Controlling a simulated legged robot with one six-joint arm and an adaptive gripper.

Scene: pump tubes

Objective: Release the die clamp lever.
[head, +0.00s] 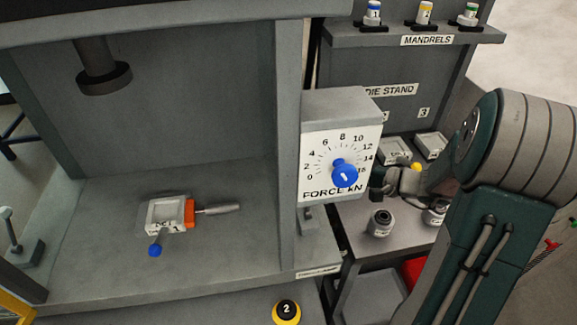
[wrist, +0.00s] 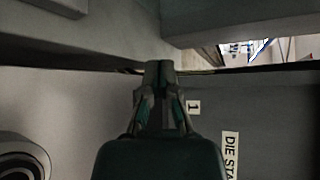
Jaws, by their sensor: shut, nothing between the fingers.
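In the head view a grey die block (head: 165,215) marked 1 sits on the press bed, with an orange piece (head: 189,212) on its right side. A grey rod-like handle (head: 222,209) sticks out to the right from the orange piece. A small blue ball (head: 155,250) is at the front of the block. I cannot tell which of these is the die clamp lever. My gripper (wrist: 158,68) is shut and empty in the wrist view. In the head view it appears right of the force dial box, partly hidden, away from the die block.
The force dial box (head: 340,115) with a blue knob (head: 344,173) and the press's right post (head: 289,140) stand between my gripper and the bed. A ram (head: 104,75) hangs above. The die stand (head: 390,97) is at right. The bed around the block is clear.

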